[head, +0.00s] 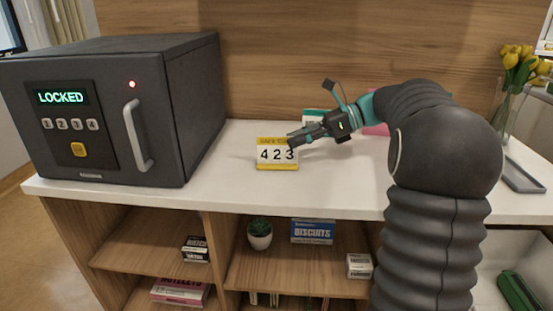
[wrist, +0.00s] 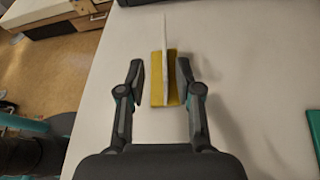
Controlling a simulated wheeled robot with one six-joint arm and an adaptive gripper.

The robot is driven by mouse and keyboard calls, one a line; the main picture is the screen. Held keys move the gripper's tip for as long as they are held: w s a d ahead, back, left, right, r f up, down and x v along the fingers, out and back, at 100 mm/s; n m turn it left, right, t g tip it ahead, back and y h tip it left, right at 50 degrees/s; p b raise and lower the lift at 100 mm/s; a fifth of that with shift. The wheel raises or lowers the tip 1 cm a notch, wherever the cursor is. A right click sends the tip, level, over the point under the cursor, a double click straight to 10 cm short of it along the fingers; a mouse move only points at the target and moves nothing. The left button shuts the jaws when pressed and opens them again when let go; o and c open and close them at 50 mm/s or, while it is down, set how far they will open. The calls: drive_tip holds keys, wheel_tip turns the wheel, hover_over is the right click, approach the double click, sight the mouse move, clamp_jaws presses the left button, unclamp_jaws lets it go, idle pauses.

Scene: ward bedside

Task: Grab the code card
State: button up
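The code card (head: 277,154) stands upright on the white counter near its front edge. It is white with a yellow top band and a yellow base, and shows the digits 423. In the wrist view I see the card (wrist: 166,60) edge-on as a thin white strip on its yellow base (wrist: 158,92). My gripper (head: 292,139) is at the card's right side in the head view. In the wrist view my gripper (wrist: 160,75) is open, with one finger on each side of the card and gaps between. The fingers do not appear to touch the card.
A dark safe (head: 180,110) reading LOCKED stands at the left of the counter (head: 235,180). A green-and-white box (head: 313,116) and a pink item (head: 376,129) are behind my gripper. Yellow tulips (head: 520,65) in a vase and a grey tray (head: 522,177) are at right.

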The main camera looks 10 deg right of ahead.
sight(275, 149)
drive_tip(key=shift+w+x, duration=0.15)
drive_tip(key=shift+x, duration=1.3)
drive_tip(key=shift+w+x, duration=0.15)
drive_tip(key=shift+x, duration=1.35)
drive_tip(key=shift+r, duration=0.15)
clamp_jaws()
